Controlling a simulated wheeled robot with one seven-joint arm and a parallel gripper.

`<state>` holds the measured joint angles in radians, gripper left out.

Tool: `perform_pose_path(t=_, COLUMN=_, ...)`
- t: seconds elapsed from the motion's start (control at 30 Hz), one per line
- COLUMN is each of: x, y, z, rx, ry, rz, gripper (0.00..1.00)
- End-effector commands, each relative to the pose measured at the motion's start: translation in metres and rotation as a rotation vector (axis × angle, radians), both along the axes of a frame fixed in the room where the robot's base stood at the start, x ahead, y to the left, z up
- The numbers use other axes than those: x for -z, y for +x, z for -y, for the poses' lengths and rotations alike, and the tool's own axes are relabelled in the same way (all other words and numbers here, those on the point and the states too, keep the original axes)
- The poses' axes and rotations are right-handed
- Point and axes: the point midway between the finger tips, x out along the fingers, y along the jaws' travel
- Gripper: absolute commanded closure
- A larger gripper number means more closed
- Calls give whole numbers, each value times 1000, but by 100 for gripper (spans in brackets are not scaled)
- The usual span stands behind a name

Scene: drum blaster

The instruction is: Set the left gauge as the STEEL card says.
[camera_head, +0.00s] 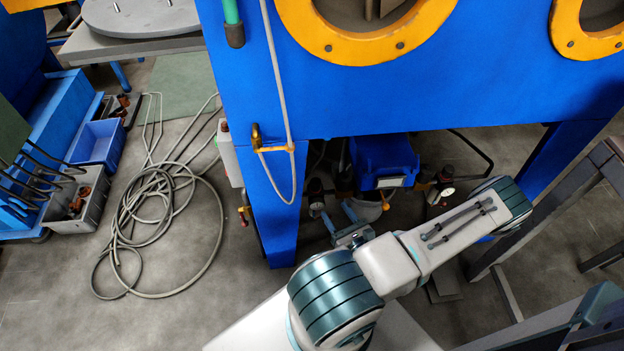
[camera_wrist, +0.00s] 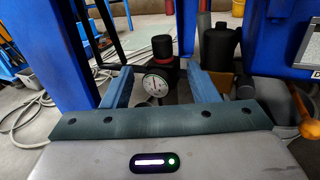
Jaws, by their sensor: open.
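In the wrist view a regulator with a black knob (camera_wrist: 162,47) on top and a red ring under it stands just beyond my gripper (camera_wrist: 160,75). Its round white gauge (camera_wrist: 155,84) faces me; the dial is too small to read surely. My two blue-grey fingers are spread apart, one on each side of it in the picture, with no clear contact. In the head view my gripper (camera_head: 337,213) is low under the blue cabinet, near a dark regulator (camera_head: 316,187). Another regulator with a white gauge (camera_head: 447,191) is farther right. I cannot make out a STEEL card.
The blue cabinet (camera_head: 400,95) overhangs this space, with a leg (camera_head: 272,215) close on the left. A blue bin (camera_head: 385,160) with a pale label hangs between the regulators. A dark bottle-shaped part (camera_wrist: 218,48) stands right of the gauge. Coiled hose (camera_head: 160,215) lies on the left floor.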

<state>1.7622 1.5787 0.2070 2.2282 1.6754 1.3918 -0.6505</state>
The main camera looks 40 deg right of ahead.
Motion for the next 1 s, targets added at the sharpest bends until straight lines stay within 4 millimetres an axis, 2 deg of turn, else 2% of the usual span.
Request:
perform_pose_path(t=0.17, x=4, y=12, z=4, rx=16, ry=5, rz=-1, gripper=46)
perform_pose_path(t=0.5, x=5, y=81, z=15, rx=11, ry=4, rz=1, gripper=46)
perform_pose_path(t=0.7, x=4, y=115, z=21, rx=11, ry=5, rz=1, gripper=46)
perform_pose_path(t=0.83, x=3, y=128, z=24, rx=12, ry=5, rz=1, gripper=46)
perform_pose_path(t=1.0, x=3, y=134, z=25, rx=12, ry=5, rz=-1, gripper=46)
